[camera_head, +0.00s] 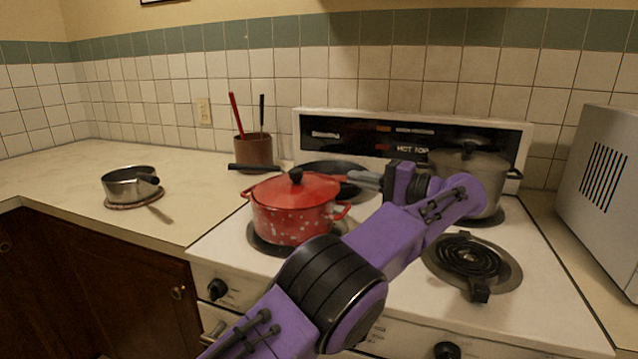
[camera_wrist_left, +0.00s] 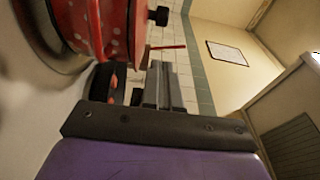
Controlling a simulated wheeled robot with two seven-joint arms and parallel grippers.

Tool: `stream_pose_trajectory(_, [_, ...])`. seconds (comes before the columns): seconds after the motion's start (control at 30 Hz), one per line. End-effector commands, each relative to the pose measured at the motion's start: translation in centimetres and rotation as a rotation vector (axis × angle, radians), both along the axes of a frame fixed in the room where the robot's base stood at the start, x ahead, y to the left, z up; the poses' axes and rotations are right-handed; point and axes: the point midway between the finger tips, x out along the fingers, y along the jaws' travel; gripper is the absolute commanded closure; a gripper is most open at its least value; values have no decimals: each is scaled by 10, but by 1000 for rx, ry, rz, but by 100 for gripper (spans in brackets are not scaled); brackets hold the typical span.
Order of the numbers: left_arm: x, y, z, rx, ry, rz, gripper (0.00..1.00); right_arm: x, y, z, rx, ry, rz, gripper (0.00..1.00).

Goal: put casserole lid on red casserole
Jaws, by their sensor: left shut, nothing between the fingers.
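The red casserole (camera_head: 292,222), speckled white, stands on the stove's left front burner. The red casserole lid (camera_head: 290,187) with its black knob rests on top of it, covering the opening; I cannot tell if it is fully seated. My left gripper (camera_head: 354,179) is shut and empty, just right of the lid and apart from the knob. The left wrist view shows the shut fingers (camera_wrist_left: 158,82) beside the casserole (camera_wrist_left: 82,22) and the lid's knob (camera_wrist_left: 158,16). My right gripper is not in view.
A dark pan (camera_head: 332,168) sits behind the casserole. A grey pot (camera_head: 482,170) stands at the back right, partly behind my arm. The right front burner (camera_head: 468,256) is empty. A saucepan (camera_head: 128,186) and utensil crock (camera_head: 255,151) stand on the left counter.

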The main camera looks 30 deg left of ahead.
Motion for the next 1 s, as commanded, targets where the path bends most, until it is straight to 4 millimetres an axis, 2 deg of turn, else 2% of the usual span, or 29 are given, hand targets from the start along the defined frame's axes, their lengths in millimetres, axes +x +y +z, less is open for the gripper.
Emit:
stream_pose_trajectory(0.1, [-2, 28, 1, -1, 4, 2, 100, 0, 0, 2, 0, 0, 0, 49])
stream_pose_trajectory(0.3, [-8, 67, 2, 0, 4, 0, 100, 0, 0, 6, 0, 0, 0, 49])
stream_pose_trajectory(0.6, [-31, 87, 0, 1, 4, -3, 100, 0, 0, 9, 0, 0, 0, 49])
stream_pose_trajectory(1.0, [-33, 88, -2, 1, 4, -4, 100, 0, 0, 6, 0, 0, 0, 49])
